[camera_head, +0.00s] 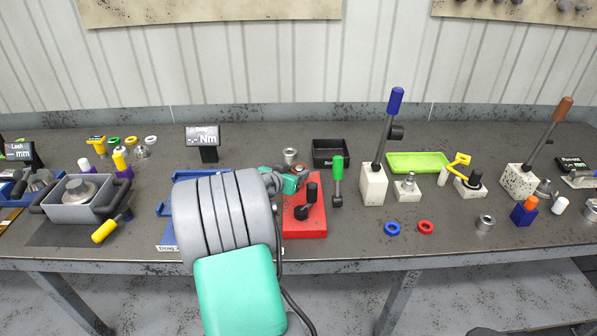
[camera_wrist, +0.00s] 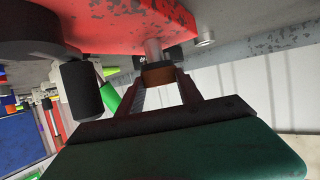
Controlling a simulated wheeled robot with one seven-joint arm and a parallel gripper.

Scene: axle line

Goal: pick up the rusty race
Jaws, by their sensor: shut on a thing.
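The rusty race (camera_wrist: 158,75) is a brown ring between the fingertips of my gripper (camera_wrist: 160,84) in the wrist view. The fingers are shut on it from both sides. A pale metal post (camera_wrist: 153,49) of the red fixture (camera_wrist: 210,22) lines up with the race; I cannot tell whether the race still sits around it. In the head view my gripper (camera_head: 299,177) is over the back of the red fixture (camera_head: 304,225), largely hidden by my arm, and the race is barely visible there.
A black-knobbed lever (camera_head: 312,192) on the fixture stands close to my gripper. A green-handled tool (camera_head: 338,170) is to the right, and a black bin (camera_head: 331,152) and a metal ring (camera_head: 290,154) are behind. Blue (camera_head: 392,229) and red (camera_head: 426,227) rings lie to the right.

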